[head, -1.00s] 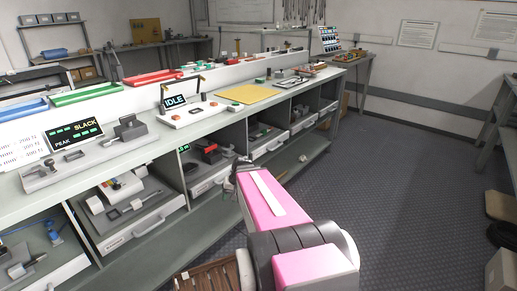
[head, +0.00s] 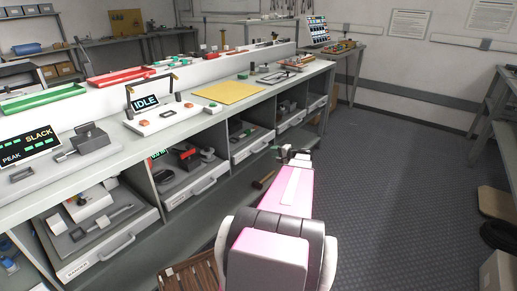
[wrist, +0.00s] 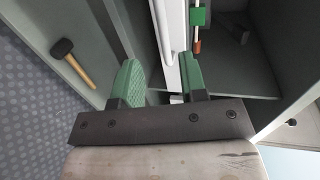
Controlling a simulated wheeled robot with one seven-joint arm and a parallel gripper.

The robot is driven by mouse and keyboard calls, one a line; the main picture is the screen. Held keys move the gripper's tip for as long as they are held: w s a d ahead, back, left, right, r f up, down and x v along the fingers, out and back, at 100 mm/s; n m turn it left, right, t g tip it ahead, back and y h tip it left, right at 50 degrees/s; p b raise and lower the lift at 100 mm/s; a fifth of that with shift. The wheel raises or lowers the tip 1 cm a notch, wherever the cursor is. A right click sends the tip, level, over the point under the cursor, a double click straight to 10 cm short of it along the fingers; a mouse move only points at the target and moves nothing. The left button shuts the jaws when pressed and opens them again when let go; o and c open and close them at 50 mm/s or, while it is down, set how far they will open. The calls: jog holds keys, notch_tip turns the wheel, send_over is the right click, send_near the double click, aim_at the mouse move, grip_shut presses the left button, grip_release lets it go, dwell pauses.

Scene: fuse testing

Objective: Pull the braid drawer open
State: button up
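A row of white-fronted drawers sits under the bench; I cannot read which label says braid. The drawer nearest my gripper (head: 292,154) has a pale handle (head: 262,146) and holds small items, one of them green. In the wrist view, my gripper (wrist: 159,62) is open, its two green fingers apart. The white drawer front (wrist: 166,30) with its handle runs up between and beyond the fingers. I cannot tell whether either finger touches it. A green block (wrist: 198,17) and a rod with a copper-coloured tip lie inside the bay at right.
A mallet with a wooden handle (wrist: 81,73) lies on the lower shelf left of my fingers. Other drawers (head: 195,188) flank this one. The bench top carries a yellow mat (head: 228,92) and an IDLE display (head: 146,104).

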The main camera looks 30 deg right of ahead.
aim_at(262, 148)
jog(key=shift+t, duration=0.3)
jog(key=x, duration=0.3)
jog(key=d+x, duration=0.1)
jog(key=x, duration=0.6)
jog(key=shift+w+d, duration=0.1)
jog(key=shift+w, duration=0.3)
jog(key=shift+s, duration=0.1)
grip_shut()
